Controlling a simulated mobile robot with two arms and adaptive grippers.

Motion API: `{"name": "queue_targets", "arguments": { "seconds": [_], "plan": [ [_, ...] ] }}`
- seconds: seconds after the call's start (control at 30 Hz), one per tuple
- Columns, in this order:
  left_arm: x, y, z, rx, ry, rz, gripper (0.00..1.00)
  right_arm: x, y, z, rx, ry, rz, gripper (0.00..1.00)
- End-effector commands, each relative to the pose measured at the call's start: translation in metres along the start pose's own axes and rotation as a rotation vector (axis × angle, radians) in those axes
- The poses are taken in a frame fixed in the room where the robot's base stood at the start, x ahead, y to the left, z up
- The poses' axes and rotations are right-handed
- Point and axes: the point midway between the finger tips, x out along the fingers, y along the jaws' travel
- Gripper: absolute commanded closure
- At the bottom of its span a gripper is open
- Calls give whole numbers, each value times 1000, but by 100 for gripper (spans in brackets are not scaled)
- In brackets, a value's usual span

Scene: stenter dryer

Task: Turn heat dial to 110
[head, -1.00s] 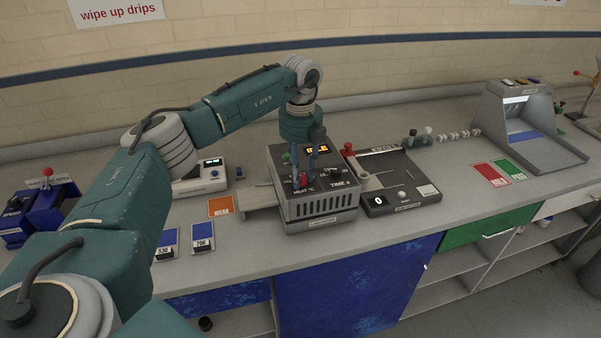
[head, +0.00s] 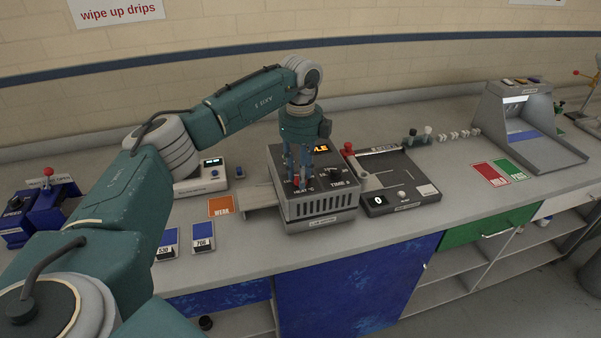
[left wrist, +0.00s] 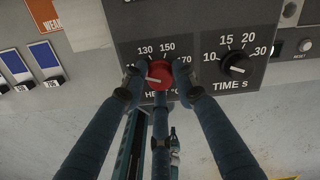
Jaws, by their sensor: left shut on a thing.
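The stenter dryer box (head: 318,212) stands on the bench, its top panel partly covered by my left gripper. The red heat dial (left wrist: 159,75) is in the middle of the left wrist view, between my left gripper's fingers (left wrist: 157,78); they are shut on its sides. Its white pointer mark points left. The numbers 130 and 150 show above it; a partly hidden 170 is at right. The 110 mark is hidden behind the left finger. In the head view, my left gripper (head: 300,178) points down at the panel. My right gripper is not in view.
The black time dial (left wrist: 234,63) sits close to the right of the heat dial. An orange card (head: 221,206) and two blue-and-white cards lie left of the dryer. A dark device with a red knob (head: 348,148) stands right of it.

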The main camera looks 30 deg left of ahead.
Motion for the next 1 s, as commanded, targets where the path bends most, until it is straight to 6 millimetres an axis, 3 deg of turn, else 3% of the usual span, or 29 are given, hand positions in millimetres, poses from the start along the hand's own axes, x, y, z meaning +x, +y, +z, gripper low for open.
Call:
{"name": "queue_targets", "arguments": {
  "seconds": [0.33,0.37,0.43,0.77,1.0],
  "plan": [
    [-1,-1,1,-4,-1,-4,98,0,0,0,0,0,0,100],
    [-1,-1,1,-4,-1,-4,68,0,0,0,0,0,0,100],
    [-1,-1,1,-3,-1,-3,54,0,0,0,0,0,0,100],
    [-2,0,0,-2,0,-2,53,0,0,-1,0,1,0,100],
    [-37,-2,0,-2,-1,-6,53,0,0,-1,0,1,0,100]
  ]
}}
